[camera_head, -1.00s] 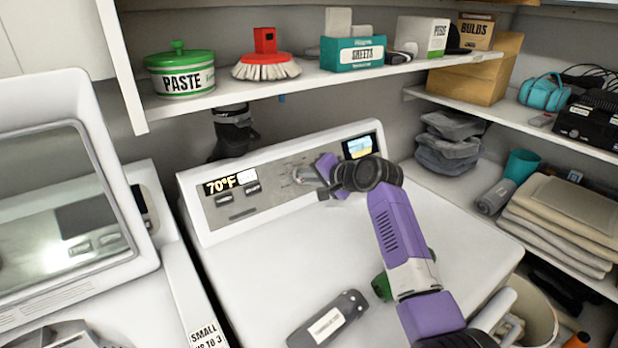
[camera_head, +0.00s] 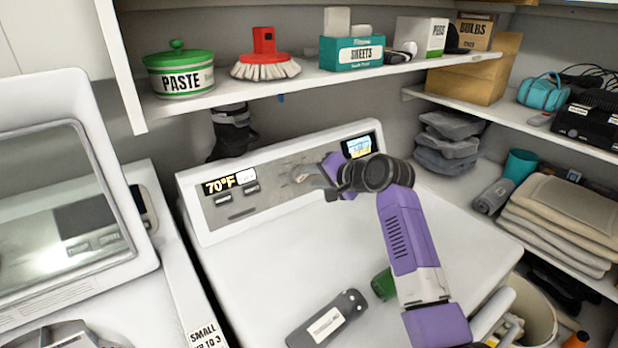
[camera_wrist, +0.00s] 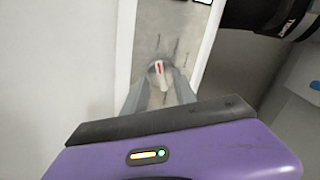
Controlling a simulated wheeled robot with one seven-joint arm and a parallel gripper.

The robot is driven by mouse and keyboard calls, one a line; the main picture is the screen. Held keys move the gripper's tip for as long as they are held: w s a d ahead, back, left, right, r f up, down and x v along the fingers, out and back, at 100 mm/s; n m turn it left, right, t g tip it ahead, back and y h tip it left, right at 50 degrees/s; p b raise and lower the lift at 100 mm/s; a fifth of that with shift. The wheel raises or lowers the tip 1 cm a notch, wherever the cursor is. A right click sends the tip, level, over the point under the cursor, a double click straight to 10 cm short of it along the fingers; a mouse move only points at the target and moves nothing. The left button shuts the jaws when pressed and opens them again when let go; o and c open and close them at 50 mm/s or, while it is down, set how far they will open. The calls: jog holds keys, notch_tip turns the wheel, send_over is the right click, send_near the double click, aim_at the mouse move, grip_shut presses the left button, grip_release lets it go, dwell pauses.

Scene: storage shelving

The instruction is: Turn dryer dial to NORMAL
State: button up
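The dryer dial (camera_wrist: 159,70) is a small white knob with a red pointer line, on the dryer's grey control panel (camera_wrist: 165,30) in the wrist view. The line runs nearly up and down in that picture. My gripper (camera_wrist: 161,77) is open, with one grey finger on either side of the dial; I cannot tell whether they touch it. The panel markings are too small to read. The dryer (camera_head: 290,260) is white, with a 70°F display (camera_head: 228,182) at its left.
A shelf (camera_head: 225,97) with a paste tub (camera_head: 180,80), a brush (camera_head: 265,68) and boxes hangs above the panel. A dark labelled object (camera_head: 328,318) lies on the dryer top. Folded towels (camera_head: 565,215) are at the right. Much of the dryer top is clear.

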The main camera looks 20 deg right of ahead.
jog(key=shift+v, duration=2.45)
jog(key=shift+s, duration=0.1)
